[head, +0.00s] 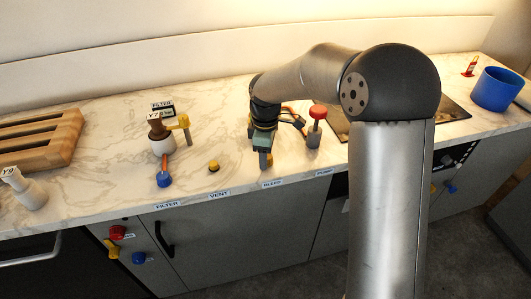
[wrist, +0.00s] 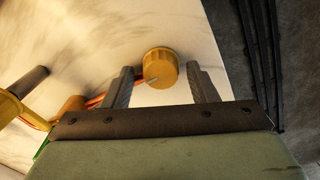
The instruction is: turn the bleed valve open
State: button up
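In the wrist view a yellow round knob (wrist: 161,66) with a pale pointer mark stands on the marble counter. My gripper (wrist: 160,70) is open, with one finger on each side of the knob and a gap showing on both sides. In the head view my gripper (head: 264,152) points down just behind the BLEED label (head: 271,183), and it largely hides the knob there. I cannot tell how far the fingertips reach down around the knob.
A similar yellow knob (head: 213,167) sits to the left by the VENT label (head: 219,195). A blue-handled valve (head: 164,179) stands by the FILTER label. A red-topped post (head: 317,113) stands close right of my gripper. A wooden rack (head: 40,140) is far left.

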dwell(0.3)
notch_tip(320, 180, up, 17)
jog(key=shift+r+b, duration=0.2)
jog(key=shift+b, duration=0.1)
jog(key=shift+s, duration=0.1)
jog(key=s+d+f+m, duration=0.4)
jog(key=s+d+m, duration=0.1)
jog(key=s, duration=0.4)
jog(key=s+d+f+m, duration=0.4)
jog(key=s+d+m, duration=0.1)
jog(key=s, duration=0.4)
jog(key=s+d+f+m, duration=0.5)
jog(key=s+m, duration=0.1)
jog(key=s, duration=0.3)
jog(key=shift+s, duration=0.25)
